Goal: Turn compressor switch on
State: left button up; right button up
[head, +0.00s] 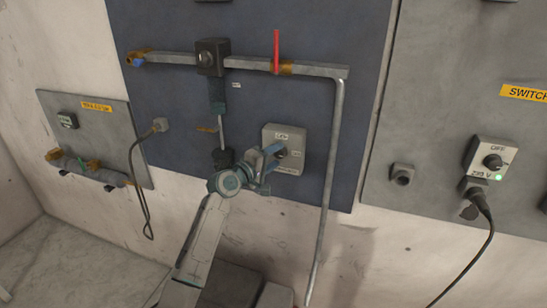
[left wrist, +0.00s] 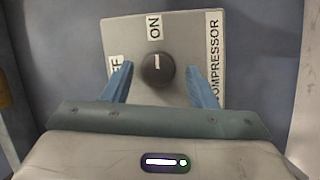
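The compressor switch is a light grey box (head: 291,137) on the dark blue panel in the head view. In the left wrist view its plate (left wrist: 190,35) carries a round black knob (left wrist: 158,72). The knob's white mark is upright, in line with the ON label (left wrist: 153,27) above it. The OFF label at the left is partly hidden by a finger, and COMPRESSOR runs along the right edge. My left gripper (head: 272,160) is at the box; its blue fingers (left wrist: 159,82) are open, one on each side of the knob, with visible gaps. My right gripper is not in view.
A grey pipe (head: 333,140) runs down just right of the box. A red lever (head: 276,50) and a black valve block (head: 211,57) sit above. At the right, a 230 V switch box (head: 490,158) has a plugged black cable (head: 487,235).

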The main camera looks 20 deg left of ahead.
pick_arm(q)
jog(key=b+v, duration=0.2)
jog(key=v, duration=0.8)
jog(key=shift+s+b, duration=0.35)
jog(key=shift+b, duration=0.05)
jog(key=shift+a, duration=0.15)
